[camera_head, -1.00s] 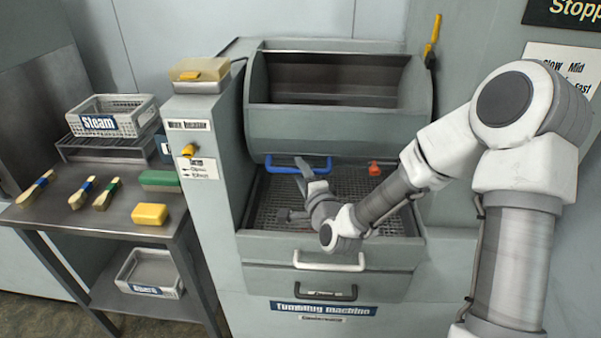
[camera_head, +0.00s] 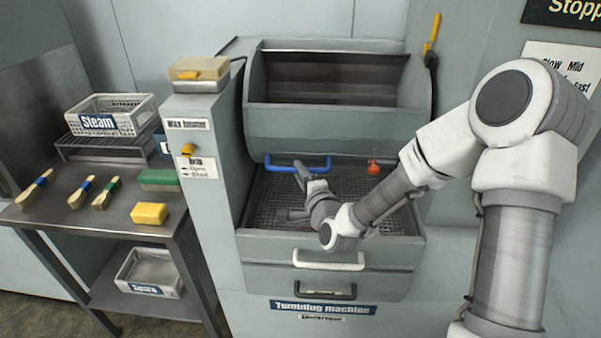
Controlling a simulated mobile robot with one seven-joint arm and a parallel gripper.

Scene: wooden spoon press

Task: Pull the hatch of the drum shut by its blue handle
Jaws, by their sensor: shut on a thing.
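The grey drum (camera_head: 340,122) of the tumbling machine has a wide open mouth at its upper side, with its dark inside showing. The blue handle (camera_head: 318,162) runs along the lower edge of the drum's front. The fingertips are small in this view and partly cover the bar. My wrist hangs in front of and below the handle, over the mesh tray.
A mesh tray (camera_head: 270,205) lies below the drum, with a white drawer handle (camera_head: 328,265) in front. A red-orange knob (camera_head: 374,167) sits right of the blue handle.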

